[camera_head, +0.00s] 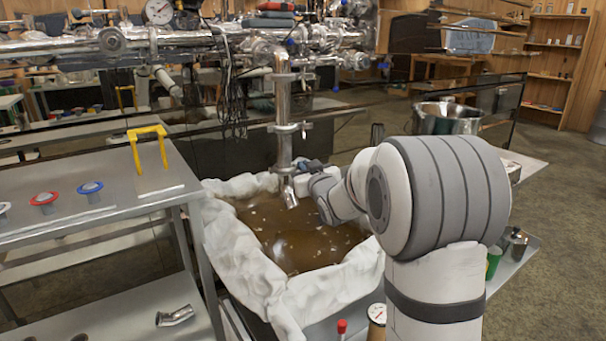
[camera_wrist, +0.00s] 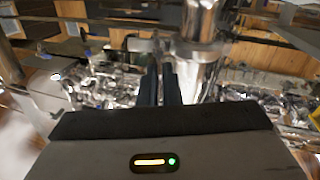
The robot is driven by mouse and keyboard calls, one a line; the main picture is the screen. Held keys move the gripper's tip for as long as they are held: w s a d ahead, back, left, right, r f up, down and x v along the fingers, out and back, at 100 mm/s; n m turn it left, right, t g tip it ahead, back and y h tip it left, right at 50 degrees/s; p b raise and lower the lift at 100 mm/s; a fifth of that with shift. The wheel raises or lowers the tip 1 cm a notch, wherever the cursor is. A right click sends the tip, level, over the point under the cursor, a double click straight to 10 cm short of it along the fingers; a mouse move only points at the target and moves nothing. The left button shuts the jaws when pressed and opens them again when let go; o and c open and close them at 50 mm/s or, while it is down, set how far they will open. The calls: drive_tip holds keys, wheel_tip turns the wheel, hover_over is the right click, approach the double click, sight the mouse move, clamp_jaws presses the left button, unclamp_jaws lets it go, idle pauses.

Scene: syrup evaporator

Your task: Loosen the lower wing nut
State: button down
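A shiny vertical pipe (camera_head: 283,100) hangs over a basin of brown liquid and carries two clamps. The upper clamp (camera_head: 288,127) has a small part sticking out to the right. The lower clamp (camera_head: 282,168) sits just above the angled pipe end (camera_head: 289,190). My gripper (camera_head: 303,166) reaches in from the right, close beside the lower clamp. In the wrist view, my two dark fingers (camera_wrist: 162,72) lie close together with a narrow gap, pointing toward a grey bar-like part (camera_wrist: 143,45) beside the pipe (camera_wrist: 200,50). The lower wing nut is not clearly visible; I cannot tell whether the fingers touch it.
The basin (camera_head: 262,278) has a crumpled white lining. A metal cart (camera_head: 95,185) at left holds a yellow handle (camera_head: 147,132), red and blue ringed parts, and a pipe elbow (camera_head: 175,316) on its lower shelf. A steel pot (camera_head: 447,118) stands behind my arm.

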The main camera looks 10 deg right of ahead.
drive_tip(key=shift+a+n+b, duration=0.15)
drive_tip(key=shift+n+b, duration=0.4)
drive_tip(key=shift+n, duration=0.25)
drive_tip(key=c, duration=1.6)
unclamp_jaws()
drive_tip(key=shift+s, duration=0.1)
drive_tip(key=s, duration=0.2)
drive_tip(key=s+p, duration=0.1)
drive_tip(key=s, duration=0.2)
drive_tip(key=s+d, duration=0.1)
drive_tip(key=s, duration=0.1)
drive_tip(key=shift+s+d+p, duration=0.1)
drive_tip(key=shift+s+p, duration=0.2)
